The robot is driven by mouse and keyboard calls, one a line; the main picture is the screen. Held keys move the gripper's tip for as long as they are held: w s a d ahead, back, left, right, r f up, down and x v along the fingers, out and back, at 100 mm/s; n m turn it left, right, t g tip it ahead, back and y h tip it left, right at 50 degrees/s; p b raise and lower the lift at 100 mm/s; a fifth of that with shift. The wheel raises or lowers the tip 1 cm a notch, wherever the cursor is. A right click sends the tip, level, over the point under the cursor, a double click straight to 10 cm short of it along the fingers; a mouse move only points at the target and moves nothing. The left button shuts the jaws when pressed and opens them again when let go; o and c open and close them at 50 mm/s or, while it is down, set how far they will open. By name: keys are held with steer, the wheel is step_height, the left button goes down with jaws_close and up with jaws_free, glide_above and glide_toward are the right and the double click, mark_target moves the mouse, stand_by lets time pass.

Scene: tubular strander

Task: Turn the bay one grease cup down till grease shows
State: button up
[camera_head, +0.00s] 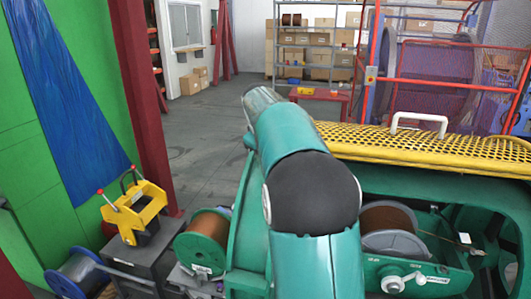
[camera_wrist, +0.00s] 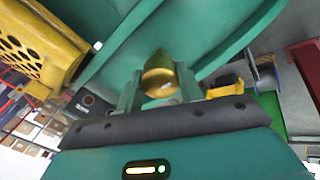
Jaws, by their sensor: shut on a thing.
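The grease cup (camera_wrist: 158,80) is a rounded brass-coloured cup in the middle of the wrist view, against the green machine frame (camera_wrist: 222,42). My gripper (camera_wrist: 159,76) has one finger on each side of the cup and is shut on it. No grease can be made out around the cup at this size. In the head view my own teal and black arm fills the centre and hides the gripper and the cup.
A yellow perforated guard (camera_head: 430,150) with a white handle (camera_head: 419,121) lies right of my arm. Reels of brown wire (camera_head: 205,238) (camera_head: 388,218) sit on both sides. A yellow tool (camera_head: 135,212) stands on a grey cabinet at left. The grey floor (camera_head: 205,130) behind is clear.

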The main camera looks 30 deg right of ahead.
steer(key=m, duration=0.4)
steer(key=shift+a+r+m, duration=0.15)
steer(key=shift+r+m, duration=0.05)
steer(key=shift+m, duration=0.1)
steer(key=m, duration=0.4)
steer(key=shift+w+m, duration=0.1)
steer(key=shift+m, duration=0.2)
steer(key=m, duration=0.4)
steer(key=shift+m, duration=1.9)
steer(key=o, duration=0.9)
steer(key=shift+c, duration=0.2)
steer(key=shift+o, duration=0.7)
steer(key=shift+f, duration=0.1)
